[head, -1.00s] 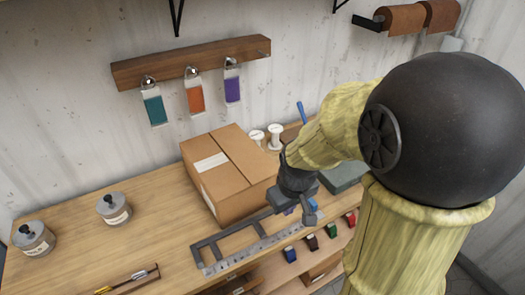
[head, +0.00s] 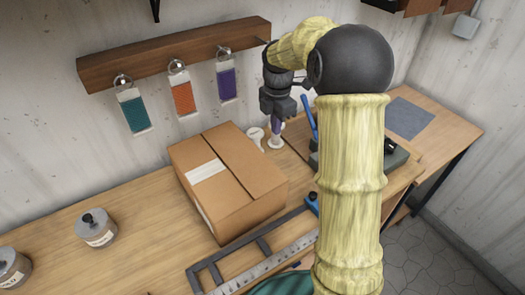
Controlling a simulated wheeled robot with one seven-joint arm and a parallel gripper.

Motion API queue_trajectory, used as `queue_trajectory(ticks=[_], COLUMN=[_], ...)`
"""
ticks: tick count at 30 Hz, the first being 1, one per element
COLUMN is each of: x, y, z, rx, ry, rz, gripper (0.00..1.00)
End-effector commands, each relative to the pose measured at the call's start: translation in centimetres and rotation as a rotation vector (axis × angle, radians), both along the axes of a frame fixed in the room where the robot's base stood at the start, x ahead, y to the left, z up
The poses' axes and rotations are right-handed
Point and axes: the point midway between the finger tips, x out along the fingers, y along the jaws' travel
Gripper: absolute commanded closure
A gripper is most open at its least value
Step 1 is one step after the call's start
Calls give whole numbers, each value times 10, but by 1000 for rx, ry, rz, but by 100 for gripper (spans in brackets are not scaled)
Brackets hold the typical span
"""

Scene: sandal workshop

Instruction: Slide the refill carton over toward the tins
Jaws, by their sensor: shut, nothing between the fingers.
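The refill carton (head: 232,178) is a brown cardboard box with a white label on top, standing on the wooden workbench below the hanging swatches. Two grey lidded tins stand to its left: one tin (head: 97,230) at mid-left, the other tin (head: 10,268) cut off by the left edge. Clear bench lies between carton and tins. My gripper (head: 275,138) is shut and empty, pointing down behind and to the right of the carton, beside the white spools. Its tips overlap the spools in the picture; I cannot tell whether they touch.
White spools (head: 256,136) stand behind the carton. A dark metal frame with a ruler (head: 262,262) lies along the front. A wooden rail (head: 170,55) with teal, orange and purple swatches hangs above. A green-grey block (head: 390,158) is at right.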

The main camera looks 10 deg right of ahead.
Motion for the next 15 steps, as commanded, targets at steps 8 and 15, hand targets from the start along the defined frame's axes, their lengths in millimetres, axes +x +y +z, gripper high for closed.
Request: queue_trajectory(ticks=[8,15], x=[0,-1], y=[4,2], z=[-1,-20], rx=[0,0], ry=[0,2], rz=[7,1], gripper=[100,100])
